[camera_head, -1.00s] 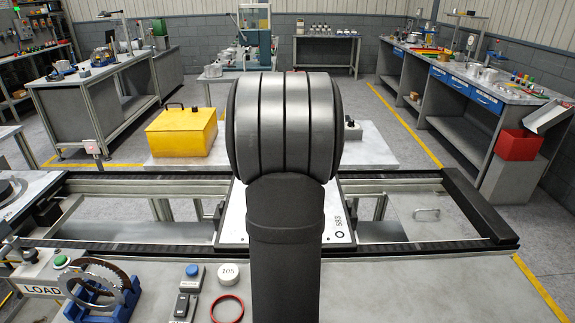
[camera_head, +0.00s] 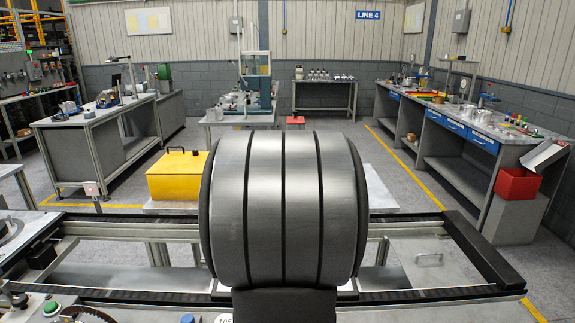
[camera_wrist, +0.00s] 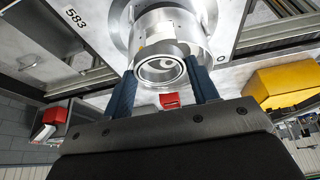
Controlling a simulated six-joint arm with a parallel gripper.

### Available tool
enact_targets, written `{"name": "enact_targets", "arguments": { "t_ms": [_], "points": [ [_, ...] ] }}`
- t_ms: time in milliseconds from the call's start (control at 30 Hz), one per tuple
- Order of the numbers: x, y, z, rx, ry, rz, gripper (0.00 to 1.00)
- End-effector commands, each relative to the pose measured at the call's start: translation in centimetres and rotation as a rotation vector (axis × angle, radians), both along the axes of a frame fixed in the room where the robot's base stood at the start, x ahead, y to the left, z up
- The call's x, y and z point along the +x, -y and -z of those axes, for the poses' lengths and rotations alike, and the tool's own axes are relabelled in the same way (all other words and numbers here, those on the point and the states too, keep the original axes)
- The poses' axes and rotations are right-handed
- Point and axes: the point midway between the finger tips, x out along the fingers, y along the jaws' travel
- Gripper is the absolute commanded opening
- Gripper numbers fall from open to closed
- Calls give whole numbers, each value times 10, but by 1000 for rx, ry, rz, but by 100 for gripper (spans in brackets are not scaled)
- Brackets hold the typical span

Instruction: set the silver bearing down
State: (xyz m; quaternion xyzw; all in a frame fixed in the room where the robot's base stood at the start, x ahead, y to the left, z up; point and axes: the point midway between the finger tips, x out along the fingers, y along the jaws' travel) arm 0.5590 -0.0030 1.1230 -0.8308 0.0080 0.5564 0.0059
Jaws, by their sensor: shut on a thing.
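The silver bearing (camera_wrist: 160,69) is a shiny ring between the two dark blue fingers of my gripper (camera_wrist: 163,85) in the wrist view. My gripper is shut on it. Directly beyond it stands a round silver housing (camera_wrist: 166,22) on the pale pallet plate (camera_wrist: 84,44) marked 583. The bearing overlaps the housing in the picture, and I cannot tell whether they touch. In the head view my own arm hides the gripper, the bearing and the housing.
A yellow case (camera_head: 176,176) stands behind the conveyor rail (camera_head: 120,222), left of my arm. It also shows in the wrist view (camera_wrist: 284,82). A red bin (camera_head: 516,184) is at the right bench (camera_head: 470,140). A small red object (camera_head: 296,120) is farther back.

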Motion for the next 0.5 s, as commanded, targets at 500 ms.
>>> {"name": "enact_targets", "arguments": {
  "t_ms": [500],
  "points": [
    [-28,51,3,0,1,50,29]
  ]
}}
